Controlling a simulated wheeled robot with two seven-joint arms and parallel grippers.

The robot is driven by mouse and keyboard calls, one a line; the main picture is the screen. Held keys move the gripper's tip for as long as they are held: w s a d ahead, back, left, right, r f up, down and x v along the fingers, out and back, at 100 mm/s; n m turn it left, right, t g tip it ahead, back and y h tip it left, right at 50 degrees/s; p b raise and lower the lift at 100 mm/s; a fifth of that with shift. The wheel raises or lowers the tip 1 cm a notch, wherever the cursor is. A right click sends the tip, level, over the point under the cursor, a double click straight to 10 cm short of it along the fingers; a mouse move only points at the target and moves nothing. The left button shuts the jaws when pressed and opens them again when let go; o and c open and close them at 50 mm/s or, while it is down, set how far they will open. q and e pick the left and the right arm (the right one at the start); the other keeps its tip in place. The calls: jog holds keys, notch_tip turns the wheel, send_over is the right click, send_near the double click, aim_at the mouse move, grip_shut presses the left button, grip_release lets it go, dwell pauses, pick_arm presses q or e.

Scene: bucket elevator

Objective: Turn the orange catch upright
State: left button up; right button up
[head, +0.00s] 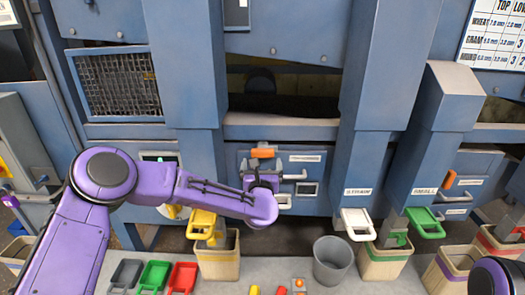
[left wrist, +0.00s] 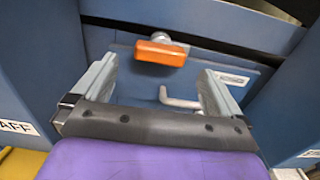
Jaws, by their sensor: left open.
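The orange catch (head: 263,152) lies crosswise, roughly level, at the top of a blue panel (head: 310,172) in the middle of the head view. In the left wrist view the orange catch (left wrist: 161,50) shows ahead, beyond the fingertips and between their lines, slightly tilted. My left gripper (head: 262,178) is just below the catch in the head view. In the left wrist view my left gripper (left wrist: 158,85) is open, with its two fingers wide apart and nothing between them. A grey bent handle (left wrist: 180,100) shows between the fingers. My right gripper is not in view.
A second orange catch (head: 449,180) sits on a panel at the right. Yellow (head: 202,222), white (head: 357,224) and green (head: 425,222) chute handles stick out below. A grey bucket (head: 332,260) and bins stand at the bottom. Blue columns flank the middle panel.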

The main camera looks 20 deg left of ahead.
aim_at(263, 154)
pick_arm(q)
jog(key=p+x, duration=0.2)
jog(key=x, duration=0.5)
jog(key=shift+w+f, duration=0.1)
jog(key=shift+w, duration=0.05)
jog(key=c, duration=0.8)
jog(key=shift+f, duration=0.1)
